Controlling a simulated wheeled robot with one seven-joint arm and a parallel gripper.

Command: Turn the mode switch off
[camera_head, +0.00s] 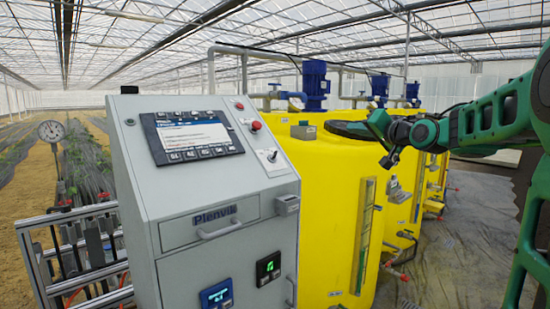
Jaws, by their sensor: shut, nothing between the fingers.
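The mode switch (272,156) appears to be the small dark knob on a pale plate at the right side of the grey control cabinet's sloped face. Its exact setting is too small to read. My gripper (387,162) is a small dark shape at the end of my green and black arm, right of the cabinet and in front of the yellow tanks. It looks shut and empty, and is well apart from the switch. The switch is not covered by my arm.
The cabinet (178,265) carries a screen (190,137), a red button (255,126), a drawer handle (220,229) and lit displays (268,268). Yellow tanks (325,200) with blue pumps (315,82) stand behind it. Floor at the right is clear.

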